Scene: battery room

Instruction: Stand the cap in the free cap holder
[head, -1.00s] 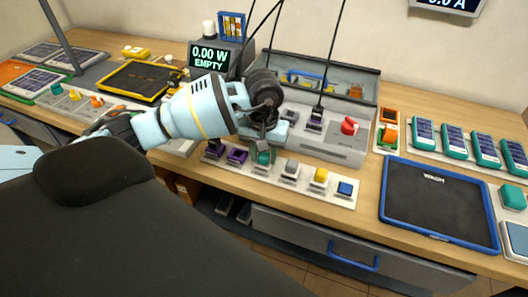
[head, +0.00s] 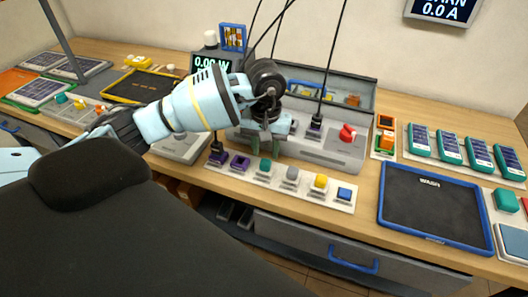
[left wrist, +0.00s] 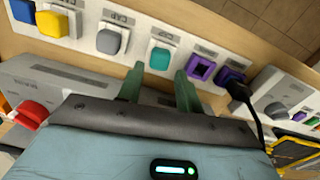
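A teal cap (head: 265,166) stands upright in a pale holder in the row on the cap rack (head: 305,190). It also shows in the left wrist view (left wrist: 160,58). My left gripper (head: 265,147) is above and behind the cap, fingers pointing down. In the left wrist view its two green fingertips (left wrist: 159,72) are apart with nothing between them, the cap lying just beyond. To the left of the cap is a purple square socket (head: 240,162) with a dark centre and no cap. My right gripper is not in view.
Grey, yellow (head: 321,182) and blue (head: 345,193) caps stand right of the teal one. A black cabled plug (head: 218,156) is at the left end. Behind is a grey device with a red knob (head: 347,134). A blue-edged mat (head: 436,207) lies right. Black cables hang near my gripper.

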